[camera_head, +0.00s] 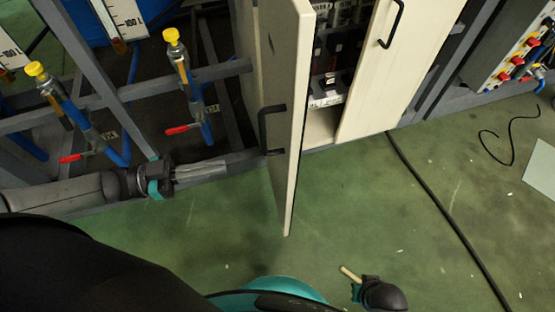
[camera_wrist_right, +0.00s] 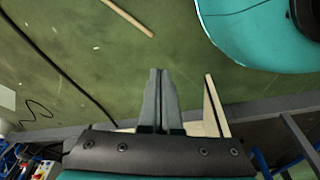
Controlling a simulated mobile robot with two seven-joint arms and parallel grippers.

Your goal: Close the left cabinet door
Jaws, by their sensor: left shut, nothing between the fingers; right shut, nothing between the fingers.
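The cream left cabinet door (camera_head: 298,120) stands open, swung out from the cabinet toward me. Its black handle (camera_head: 266,128) is on the face turned to the left. My left gripper (camera_head: 224,166) is shut and empty, pointing right toward that face, left of and slightly below the handle. A gap appears between its tips and the door. My right gripper (camera_wrist_right: 158,76) is shut and empty over the floor; in the right wrist view, a narrow cream panel that looks like the open door (camera_wrist_right: 213,105) shows to the right of its fingers.
The right cabinet door (camera_head: 385,70) looks closed; shelves with items show inside the open side. Grey frames with yellow-capped valves (camera_head: 172,36) and red levers stand left. A black cable (camera_head: 435,195) crosses the green floor. A pale stick (camera_head: 350,273) shows near my base.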

